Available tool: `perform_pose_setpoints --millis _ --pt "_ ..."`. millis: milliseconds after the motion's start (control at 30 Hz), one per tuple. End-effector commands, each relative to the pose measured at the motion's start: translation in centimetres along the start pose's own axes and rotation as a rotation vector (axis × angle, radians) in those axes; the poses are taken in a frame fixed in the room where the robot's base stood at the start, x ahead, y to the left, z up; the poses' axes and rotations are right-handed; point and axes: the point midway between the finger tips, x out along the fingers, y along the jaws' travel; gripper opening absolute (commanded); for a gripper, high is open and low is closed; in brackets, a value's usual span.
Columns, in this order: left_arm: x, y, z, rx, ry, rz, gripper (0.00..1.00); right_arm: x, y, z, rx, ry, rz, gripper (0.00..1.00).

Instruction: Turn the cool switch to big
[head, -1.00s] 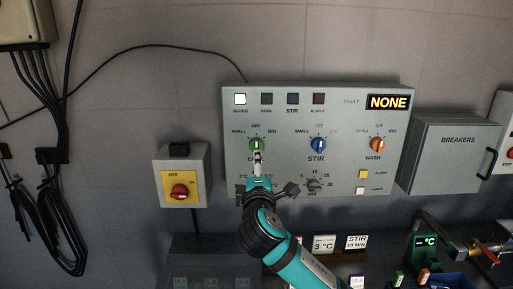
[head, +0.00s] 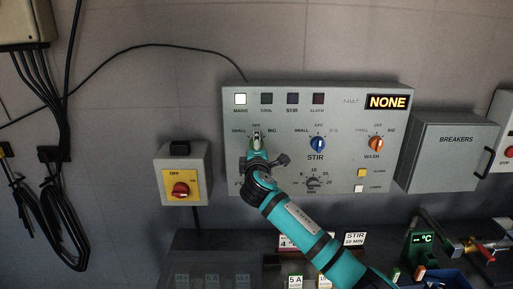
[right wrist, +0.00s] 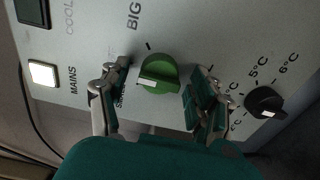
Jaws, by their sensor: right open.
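The green cool switch (right wrist: 160,70) is on the grey control panel (head: 340,100). In the right wrist view its white mark is at the left end of the handle, the panel's upper side, which is its off side. The word BIG (right wrist: 134,15) is above the knob in that view. My right gripper (right wrist: 157,80) is open, with one finger on each side of the knob; I cannot tell whether either finger touches it. In the head view my right gripper (head: 257,146) covers most of the switch. My left gripper is not in view.
A black temperature dial (right wrist: 264,102) is close to the right finger. A red switch on a yellow plate (head: 180,190) is at left, and a breaker box (head: 455,155) at right.

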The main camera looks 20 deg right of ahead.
Motion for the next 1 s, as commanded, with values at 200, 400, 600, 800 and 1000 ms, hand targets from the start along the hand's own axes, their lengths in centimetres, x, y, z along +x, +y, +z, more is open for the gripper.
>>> perform_pose_setpoints --millis 200,400,600,800,1000 --pt "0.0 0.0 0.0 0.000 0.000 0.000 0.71 0.0 0.0 0.0 0.000 0.000 0.000 0.48" --pt "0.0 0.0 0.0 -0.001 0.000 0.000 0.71 0.0 0.0 0.0 0.000 0.000 0.000 0.21" --pt "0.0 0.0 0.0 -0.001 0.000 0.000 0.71 -0.1 -0.1 0.0 0.002 0.000 -0.001 0.08" --pt "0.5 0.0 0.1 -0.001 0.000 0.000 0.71 -0.1 -0.2 0.0 0.039 -0.001 -0.002 0.08" --pt "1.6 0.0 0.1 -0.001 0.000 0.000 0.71 -0.1 -0.4 -0.1 0.146 0.000 -0.002 0.08"
